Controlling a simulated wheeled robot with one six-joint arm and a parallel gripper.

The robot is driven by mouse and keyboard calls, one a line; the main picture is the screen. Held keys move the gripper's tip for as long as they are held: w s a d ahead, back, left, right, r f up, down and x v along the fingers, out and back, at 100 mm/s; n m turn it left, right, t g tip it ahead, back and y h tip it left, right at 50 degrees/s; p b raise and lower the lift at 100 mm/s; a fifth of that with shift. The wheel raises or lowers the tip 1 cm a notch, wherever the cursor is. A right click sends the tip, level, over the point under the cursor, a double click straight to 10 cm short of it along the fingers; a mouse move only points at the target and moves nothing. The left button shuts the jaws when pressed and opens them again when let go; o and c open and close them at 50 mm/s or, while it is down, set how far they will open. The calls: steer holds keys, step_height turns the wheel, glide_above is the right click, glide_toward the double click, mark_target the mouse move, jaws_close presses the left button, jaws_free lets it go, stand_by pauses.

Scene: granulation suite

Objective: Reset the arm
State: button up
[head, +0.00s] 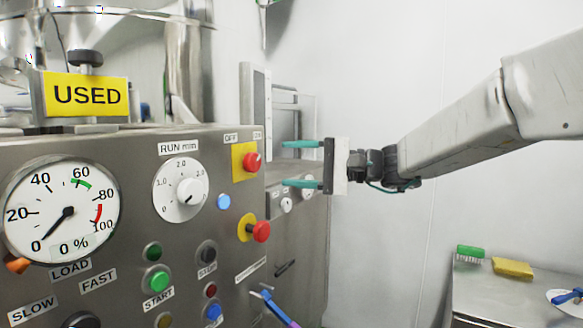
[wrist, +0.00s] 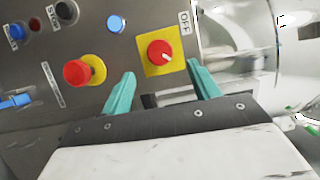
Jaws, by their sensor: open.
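My arm reaches in from the right in the head view. My gripper (head: 303,164) has two teal fingers, spread apart with nothing between them. It points left at the right end of the control panel (head: 130,215), near the red rotary switch (head: 252,161) on its yellow plate. In the wrist view, the fingers of my gripper (wrist: 162,88) stand either side of the red switch (wrist: 160,53), which shows beyond the tips. I cannot tell the exact gap; no contact is visible. The label OFF (wrist: 185,22) is beside the yellow plate.
A red mushroom button (head: 261,231) is below the switch, with a blue button (head: 223,201) to the left. A blue-purple tool (head: 275,308) is at the panel's lower edge. A steel table (head: 490,295) holds a green brush (head: 470,252) and yellow sponge (head: 512,268). The right wall area is clear.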

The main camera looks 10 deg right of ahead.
steer(key=s+d+f+g+h, duration=0.3)
steer(key=s+f+g+h, duration=0.3)
steer(key=s+f, duration=0.75)
steer(key=s+d+f+n+t+h, duration=0.1)
steer(key=s+d+f+h, duration=0.3)
steer(key=s+d, duration=0.3)
steer(key=s+d+f+n+t+h, duration=0.1)
steer(key=s+d+f+h, duration=0.3)
steer(key=s, duration=0.9)
steer(key=d+n+h, duration=0.1)
steer(key=d+h, duration=0.2)
steer(key=d, duration=0.1)
